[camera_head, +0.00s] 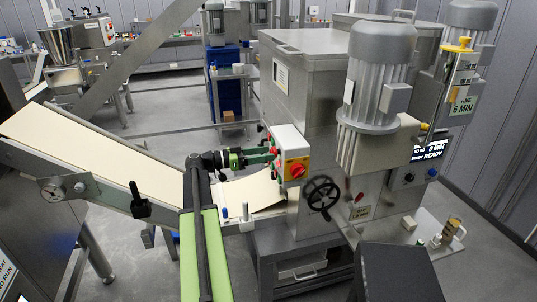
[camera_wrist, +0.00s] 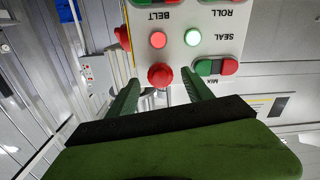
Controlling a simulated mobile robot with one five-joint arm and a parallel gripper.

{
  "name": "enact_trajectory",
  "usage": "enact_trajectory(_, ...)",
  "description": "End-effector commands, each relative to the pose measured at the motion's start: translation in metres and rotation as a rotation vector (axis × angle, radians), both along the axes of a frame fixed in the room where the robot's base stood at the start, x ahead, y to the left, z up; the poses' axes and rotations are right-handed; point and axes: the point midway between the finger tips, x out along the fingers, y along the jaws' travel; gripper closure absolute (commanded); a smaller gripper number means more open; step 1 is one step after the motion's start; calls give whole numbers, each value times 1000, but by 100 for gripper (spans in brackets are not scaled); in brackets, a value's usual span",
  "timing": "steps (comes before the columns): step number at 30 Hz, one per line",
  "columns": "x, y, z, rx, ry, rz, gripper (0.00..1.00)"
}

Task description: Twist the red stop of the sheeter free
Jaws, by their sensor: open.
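A red mushroom-shaped stop knob (camera_wrist: 160,75) sits at the near edge of the panel face in the wrist view, with no readable label of its own. My gripper (camera_wrist: 161,84) is open, with one green finger on each side of the knob; I cannot tell whether either finger touches it. In the head view my gripper (camera_head: 273,155) reaches from the left to the panel side of the grey control box (camera_head: 289,141). The knob is hard to make out there behind the fingers.
The panel has a red lamp (camera_wrist: 158,39), a white lamp (camera_wrist: 193,37) and a red-green MIX button pair (camera_wrist: 216,67) close by. A red rotary switch (camera_head: 297,170) is on the box's front. A handwheel (camera_head: 322,194) and a dough sheet (camera_head: 252,190) are nearby.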

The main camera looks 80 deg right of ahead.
Motion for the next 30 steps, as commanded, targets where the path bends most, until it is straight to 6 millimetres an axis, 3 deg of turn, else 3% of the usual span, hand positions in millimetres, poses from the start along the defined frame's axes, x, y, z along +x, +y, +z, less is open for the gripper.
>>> enact_trajectory(6,-17,-8,0,0,0,0,41)
enact_trajectory(14,-17,-8,0,0,0,1,42)
enact_trajectory(27,-16,-8,0,0,0,2,100)
enact_trajectory(30,-16,-8,0,7,3,2,100)
